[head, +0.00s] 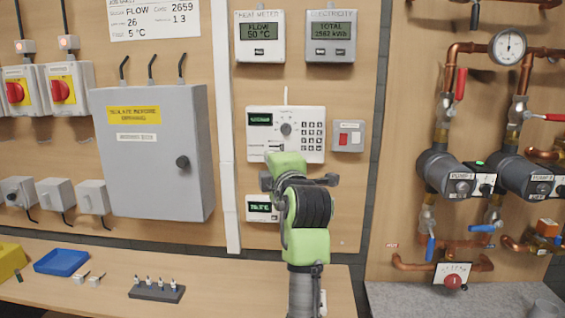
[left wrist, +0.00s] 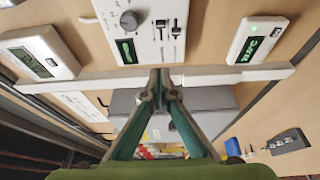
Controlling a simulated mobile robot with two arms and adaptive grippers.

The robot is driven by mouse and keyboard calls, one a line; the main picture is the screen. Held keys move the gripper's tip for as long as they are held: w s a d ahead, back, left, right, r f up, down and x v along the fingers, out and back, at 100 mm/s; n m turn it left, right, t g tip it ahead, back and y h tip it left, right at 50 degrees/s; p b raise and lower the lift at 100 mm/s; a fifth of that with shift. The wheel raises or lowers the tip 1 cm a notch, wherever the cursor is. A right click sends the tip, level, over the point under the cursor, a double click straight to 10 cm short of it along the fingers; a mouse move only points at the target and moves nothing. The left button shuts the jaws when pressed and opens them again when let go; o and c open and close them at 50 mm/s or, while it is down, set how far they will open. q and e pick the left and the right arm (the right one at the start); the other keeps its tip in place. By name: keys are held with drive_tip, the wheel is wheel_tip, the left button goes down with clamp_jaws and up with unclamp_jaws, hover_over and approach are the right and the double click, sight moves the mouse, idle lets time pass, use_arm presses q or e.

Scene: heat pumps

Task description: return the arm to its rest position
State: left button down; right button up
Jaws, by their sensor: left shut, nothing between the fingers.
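My left arm rises in the lower middle of the head view, in front of the wall, with green and black links. Its gripper is mostly hidden behind the arm there. In the left wrist view my left gripper (left wrist: 160,76) shows with its two fingertips together and nothing between them. It is in front of a white controller panel (left wrist: 140,28) with a dial, and the fingertips overlap a pale trunking strip (left wrist: 230,76). The same controller (head: 312,142) shows in the head view, above the arm. My right gripper is in neither view.
A grey cabinet (head: 150,165) hangs left of the arm. Pumps and copper pipes (head: 450,175) fill the right side. The bench (head: 100,285) holds a blue tray (head: 61,262) and a black rack (head: 157,293).

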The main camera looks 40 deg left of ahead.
use_arm(q)
drive_tip(key=s+d+f+m+g+h, duration=0.1)
drive_tip(key=s+d+f+m+h, duration=0.3)
drive_tip(key=f, duration=0.7)
drive_tip(key=s+d+f+m+h, duration=0.1)
drive_tip(key=d+f+m, duration=0.1)
drive_tip(key=f+m, duration=0.7)
drive_tip(key=s+d+f+m+g+h, duration=0.1)
drive_tip(key=s+d+f+m+h, duration=0.2)
drive_tip(key=f, duration=1)
drive_tip(key=s+d+f+m+g+h, duration=0.2)
drive_tip(key=s+d+f+m, duration=0.35)
drive_tip(key=s, duration=0.35)
drive_tip(key=s+d+f+m+g+h, duration=0.2)
drive_tip(key=s+d+f+m, duration=0.2)
drive_tip(key=s+f, duration=0.3)
drive_tip(key=s+d+f+m+g+h, duration=0.2)
drive_tip(key=s+d+f+m, duration=0.25)
drive_tip(key=s, duration=0.55)
wheel_tip(320, 180, down, 28)
drive_tip(key=s+g, duration=0.1)
drive_tip(key=s, duration=0.2)
drive_tip(key=s+a+f+g, duration=0.1)
drive_tip(key=s+a+f, duration=0.2)
drive_tip(key=s+f, duration=1.2)
drive_tip(key=shift+s+g, duration=0.3)
drive_tip(key=shift+s, duration=0.25)
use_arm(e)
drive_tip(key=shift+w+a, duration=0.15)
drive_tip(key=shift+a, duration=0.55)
